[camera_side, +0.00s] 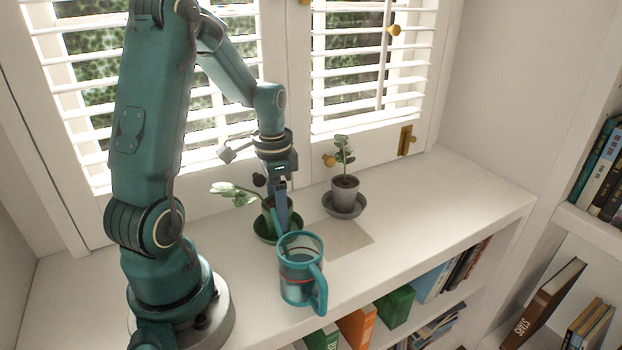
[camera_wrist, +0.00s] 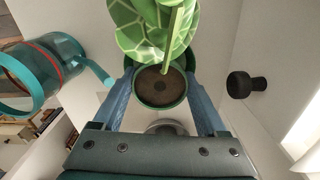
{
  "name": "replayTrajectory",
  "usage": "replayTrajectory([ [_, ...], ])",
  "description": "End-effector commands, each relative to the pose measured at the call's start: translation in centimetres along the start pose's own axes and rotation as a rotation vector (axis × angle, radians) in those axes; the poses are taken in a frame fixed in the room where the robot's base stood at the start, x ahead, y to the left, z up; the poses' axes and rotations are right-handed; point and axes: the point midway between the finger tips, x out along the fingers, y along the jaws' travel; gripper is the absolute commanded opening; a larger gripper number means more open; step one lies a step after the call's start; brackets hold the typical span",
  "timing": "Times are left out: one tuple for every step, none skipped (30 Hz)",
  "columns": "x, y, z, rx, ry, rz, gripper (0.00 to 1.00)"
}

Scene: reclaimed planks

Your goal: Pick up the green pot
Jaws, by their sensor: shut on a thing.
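The green pot (camera_side: 267,216) holds a plant with pale-edged leaves and sits in or just over a green saucer (camera_side: 259,235) on the white shelf. I cannot tell whether the pot touches the saucer. My gripper (camera_side: 281,212) points down and is shut on the pot, partly hiding it in the side view. In the wrist view, the blue fingers of my gripper (camera_wrist: 160,92) lie on both sides of the green pot (camera_wrist: 161,101), with dark soil and a stem visible inside. A large leaf covers its far rim.
A clear mug with teal trim (camera_side: 297,279) stands close in front of the pot. A grey pot with a plant (camera_side: 345,190) stands on a grey saucer (camera_side: 345,211) to the right. Window shutters rise behind. The shelf's right part is free.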

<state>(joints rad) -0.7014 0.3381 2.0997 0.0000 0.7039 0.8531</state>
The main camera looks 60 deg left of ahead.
Motion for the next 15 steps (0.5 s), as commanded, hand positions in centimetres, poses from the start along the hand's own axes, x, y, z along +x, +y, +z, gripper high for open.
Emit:
replayTrajectory([
  [0.0, 0.0, 0.0, 0.000, 0.001, -0.001, 0.00],
  [-0.1, 0.0, 0.0, 0.000, 0.001, -0.001, 0.00],
  [-0.1, 0.0, 0.0, 0.000, 0.002, -0.002, 0.00],
  [-0.3, -0.1, -0.1, 0.000, 0.002, -0.002, 0.00],
  [-0.5, -0.1, -0.1, 0.000, 0.003, -0.003, 0.00],
  [-0.8, -0.1, -0.1, 0.000, 0.004, -0.004, 0.00],
  [-1.2, -0.1, -0.1, 0.000, 0.005, -0.005, 0.00],
  [-1.6, -0.1, -0.1, 0.000, 0.005, -0.006, 0.00],
  [-2.2, -0.1, -0.1, 0.000, 0.006, -0.006, 0.00],
  [-2.8, -0.1, -0.1, 0.000, 0.007, -0.008, 0.00],
  [-3.4, -0.2, -0.2, 0.000, 0.007, -0.008, 0.00],
  [-4.2, -0.2, -0.2, 0.000, 0.008, -0.008, 0.00],
  [-4.8, -0.2, -0.1, 0.000, 0.007, -0.008, 0.00],
  [-5.4, -0.1, -0.1, 0.000, 0.008, -0.008, 0.00],
  [-6.1, -0.1, -0.1, 0.000, 0.007, -0.007, 0.00],
])
